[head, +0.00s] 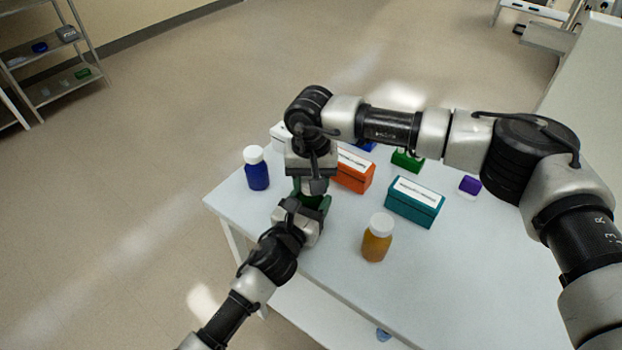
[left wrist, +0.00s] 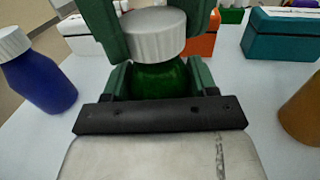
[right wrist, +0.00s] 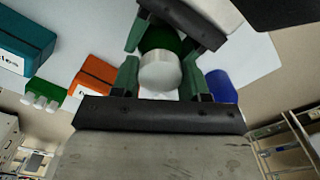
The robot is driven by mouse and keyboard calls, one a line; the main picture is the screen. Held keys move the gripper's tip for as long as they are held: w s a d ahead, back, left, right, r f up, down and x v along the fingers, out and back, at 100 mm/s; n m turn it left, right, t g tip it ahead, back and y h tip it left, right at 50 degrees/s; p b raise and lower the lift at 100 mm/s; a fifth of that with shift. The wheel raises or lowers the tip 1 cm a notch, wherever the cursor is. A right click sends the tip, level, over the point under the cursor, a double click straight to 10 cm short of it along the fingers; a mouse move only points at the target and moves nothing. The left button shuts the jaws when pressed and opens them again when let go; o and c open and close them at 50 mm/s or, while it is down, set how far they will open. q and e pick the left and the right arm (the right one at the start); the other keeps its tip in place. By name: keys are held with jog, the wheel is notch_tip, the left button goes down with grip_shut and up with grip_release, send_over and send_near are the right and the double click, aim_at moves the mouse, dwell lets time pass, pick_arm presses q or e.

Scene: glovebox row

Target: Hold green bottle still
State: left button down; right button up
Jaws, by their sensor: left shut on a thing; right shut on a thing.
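The green bottle (left wrist: 160,80) stands upright at the table's near left edge, with a white ribbed cap (left wrist: 155,38) on top. My left gripper (head: 306,207) is shut on the bottle's green body, one finger on each side in the left wrist view. My right gripper (head: 312,186) comes from above and is shut on the cap; its fingers flank the cap in the left and right wrist views. The cap also shows in the right wrist view (right wrist: 160,72). In the head view the grippers hide most of the bottle.
On the white table (head: 325,252) a blue bottle (head: 257,170) stands left of the grippers and an amber bottle (head: 377,240) to the right. An orange box (head: 354,176), a teal box (head: 413,204) and a green rack (head: 407,161) sit behind. My right arm spans above them.

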jog(key=shift+r, duration=0.15)
jog(key=shift+r, duration=0.95)
jog(key=shift+r, duration=2.05)
pick_arm(q)
jog(key=shift+c, duration=1.2)
grip_release()
